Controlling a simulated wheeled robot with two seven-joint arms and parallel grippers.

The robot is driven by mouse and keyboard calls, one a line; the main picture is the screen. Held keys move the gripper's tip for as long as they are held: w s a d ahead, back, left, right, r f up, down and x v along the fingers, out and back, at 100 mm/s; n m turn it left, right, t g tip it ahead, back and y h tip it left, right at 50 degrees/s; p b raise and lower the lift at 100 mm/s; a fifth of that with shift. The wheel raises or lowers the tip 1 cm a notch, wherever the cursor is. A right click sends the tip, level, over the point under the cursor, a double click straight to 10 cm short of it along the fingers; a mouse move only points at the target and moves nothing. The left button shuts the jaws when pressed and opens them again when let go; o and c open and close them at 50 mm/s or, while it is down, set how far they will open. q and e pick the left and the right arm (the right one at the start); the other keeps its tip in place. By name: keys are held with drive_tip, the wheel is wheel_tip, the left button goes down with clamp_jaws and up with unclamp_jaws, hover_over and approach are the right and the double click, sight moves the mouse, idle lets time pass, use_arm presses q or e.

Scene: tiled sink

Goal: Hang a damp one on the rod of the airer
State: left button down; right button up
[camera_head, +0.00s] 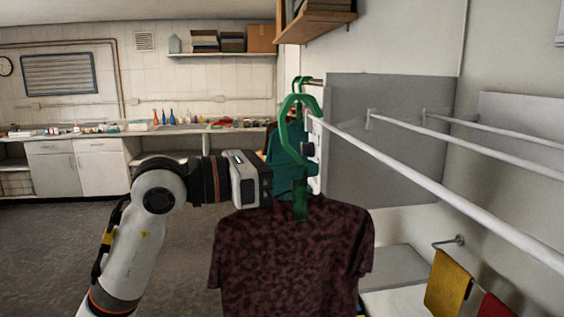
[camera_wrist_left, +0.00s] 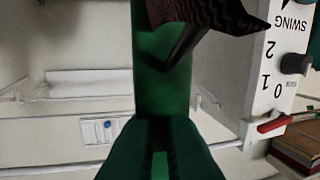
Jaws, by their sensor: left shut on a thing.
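A dark maroon patterned shirt (camera_head: 292,255) hangs from a green hanger (camera_head: 284,122) in the head view. My left gripper (camera_head: 298,186) is shut on the hanger's stem, just above the shirt's collar. In the left wrist view the green stem (camera_wrist_left: 162,85) runs up from between my fingers (camera_wrist_left: 160,150), with a bit of patterned cloth (camera_wrist_left: 205,14) at the top. My right gripper is not in view.
Two more rods (camera_head: 455,143) run behind the front one. A teal garment (camera_head: 284,150) hangs behind my gripper. A white panel with a dial (camera_wrist_left: 275,85) is close on the right in the wrist view. Yellow (camera_head: 447,283) and red cloths hang low at right.

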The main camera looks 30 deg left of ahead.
use_arm(q)
drive_tip(key=shift+s+d+p+x, duration=0.15)
drive_tip(key=shift+p+x, duration=0.35)
drive_tip(key=shift+x, duration=0.55)
drive_tip(key=shift+s+d+p+x, duration=0.15)
drive_tip(key=shift+p+x, duration=0.3)
drive_tip(key=shift+x, duration=0.6)
drive_tip(key=shift+d+f+b, duration=0.15)
drive_tip(key=shift+f+b, duration=0.5)
drive_tip(key=shift+f, duration=0.05)
drive_tip(key=shift+f+b, duration=0.75)
drive_tip(key=shift+f, duration=0.05)
drive_tip(key=c, duration=1.5)
unclamp_jaws()
